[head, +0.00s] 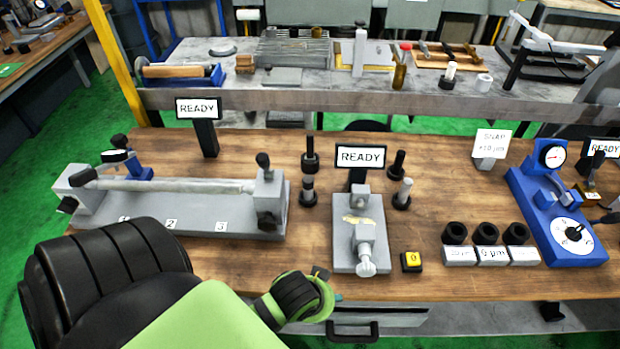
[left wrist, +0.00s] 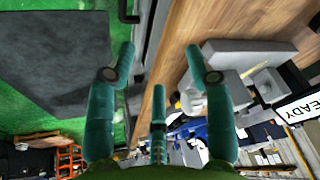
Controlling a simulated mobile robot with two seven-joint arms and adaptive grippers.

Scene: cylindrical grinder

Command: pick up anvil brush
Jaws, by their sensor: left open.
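I cannot make out the anvil brush for certain. A small pale yellowish piece (head: 357,219) lies on the grey bench fixture (head: 345,262) in the middle of the wooden bench; it is too small to identify. My left gripper (head: 322,292) is near the bench's front edge, to the front left of that fixture. In the left wrist view my left gripper (left wrist: 158,75) has its teal fingers spread, with nothing seen held between them. The grey fixture (left wrist: 228,50) is beyond the right-hand finger, which hides part of it. My right gripper is not in view.
A long grey fixture with a bar (head: 180,186) stands at left. A yellow button box (head: 411,262), black rings on grey blocks (head: 486,233) and a blue dial gauge (head: 560,225) stand to the right. Upright black posts and READY signs (head: 360,157) are obstacles.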

